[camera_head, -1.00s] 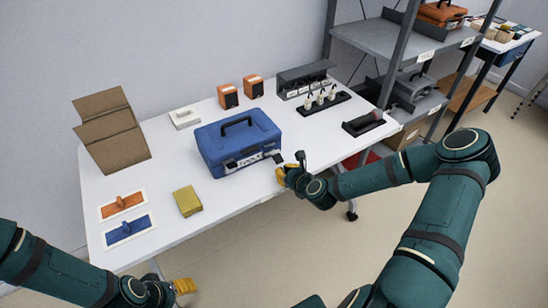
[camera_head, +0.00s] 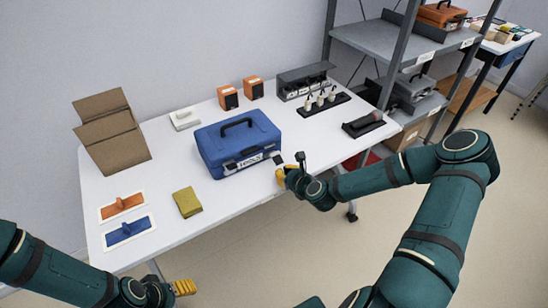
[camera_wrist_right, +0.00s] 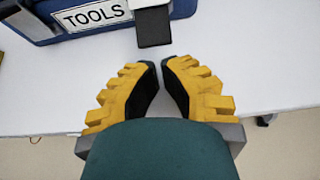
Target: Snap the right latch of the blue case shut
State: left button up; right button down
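The blue case (camera_head: 238,140) stands closed-lidded on the white table, its TOOLS label (camera_wrist_right: 91,15) facing the front edge. The right latch (camera_wrist_right: 153,26) is a dark plate that juts out from the case front, over the table, in the right wrist view. It also shows small at the case's front right in the head view (camera_head: 277,158). My right gripper (camera_wrist_right: 159,64) has yellow fingers with their tips together, just short of the latch with a small gap in the picture. My left gripper (camera_head: 184,287) is low in the head view, off the table; its finger opening is unclear.
A yellow-green cloth (camera_head: 187,202) and two trowel-like tools lie left of the case. Orange speakers (camera_head: 229,97), a grey rack (camera_head: 303,80) and a black bottle holder (camera_head: 323,103) stand behind it. The table front right of the case is clear.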

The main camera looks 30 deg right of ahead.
jog(key=shift+w+r, duration=0.2)
jog(key=shift+w, duration=0.35)
dwell(0.5)
dwell(0.4)
jog(key=s+p, duration=0.1)
jog(key=s, duration=0.6)
jog(key=shift+d, duration=0.2)
dwell(0.6)
